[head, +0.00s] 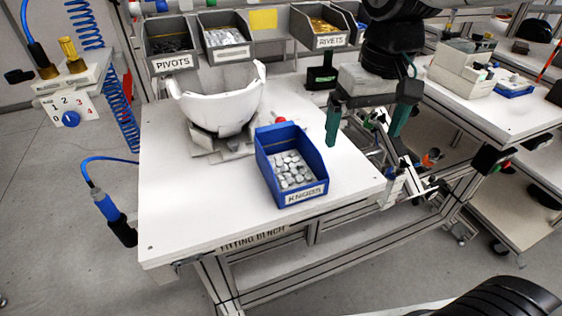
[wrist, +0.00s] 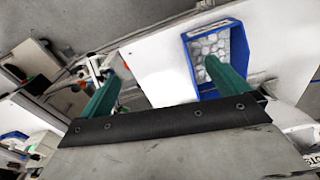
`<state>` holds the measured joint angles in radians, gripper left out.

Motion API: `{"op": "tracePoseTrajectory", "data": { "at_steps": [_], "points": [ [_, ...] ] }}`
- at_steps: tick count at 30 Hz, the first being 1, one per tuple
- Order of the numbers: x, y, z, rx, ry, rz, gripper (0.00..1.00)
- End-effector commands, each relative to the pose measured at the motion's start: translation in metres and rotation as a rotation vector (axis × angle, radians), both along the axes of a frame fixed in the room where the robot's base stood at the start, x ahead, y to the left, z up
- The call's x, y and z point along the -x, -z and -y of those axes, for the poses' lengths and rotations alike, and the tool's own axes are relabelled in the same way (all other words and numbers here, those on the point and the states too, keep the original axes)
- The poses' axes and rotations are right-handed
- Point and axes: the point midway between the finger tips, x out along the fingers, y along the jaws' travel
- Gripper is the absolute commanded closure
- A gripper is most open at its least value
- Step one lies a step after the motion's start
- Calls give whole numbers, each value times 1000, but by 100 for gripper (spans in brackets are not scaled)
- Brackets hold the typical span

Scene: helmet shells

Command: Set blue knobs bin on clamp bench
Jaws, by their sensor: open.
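The blue knobs bin (head: 290,166), labelled KNOBS and holding several pale round knobs, stands upright on the white bench (head: 175,222), labelled FITTING BENCH. It also shows in the wrist view (wrist: 218,55), partly behind one green finger. My gripper (head: 368,130) is open and empty, its green fingers pointing down to the right of the bin and apart from it in the head view. In the wrist view my gripper (wrist: 168,82) shows its two fingers spread wide. No bench labelled as the clamp bench can be made out.
A white helmet shell (head: 215,100) sits on a fixture behind the bin. Grey bins marked PIVOTS (head: 170,45) and RIVETS (head: 325,28) stand at the back. Another white bench (head: 490,100) with boxes is at the right. The bench's front left is clear.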

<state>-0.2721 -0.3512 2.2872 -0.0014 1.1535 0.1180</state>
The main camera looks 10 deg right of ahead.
Motion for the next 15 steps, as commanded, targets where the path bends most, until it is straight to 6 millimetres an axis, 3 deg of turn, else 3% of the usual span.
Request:
{"op": "tracePoseTrajectory", "data": {
  "at_steps": [1,6,10,15],
  "points": [
    [-18,5,-23,4,-32,-17,0],
    [-57,20,-83,11,-93,-39,0],
    [-71,30,-112,15,-117,-48,0],
    [-76,42,-123,17,-126,-52,0]
  ]
}}
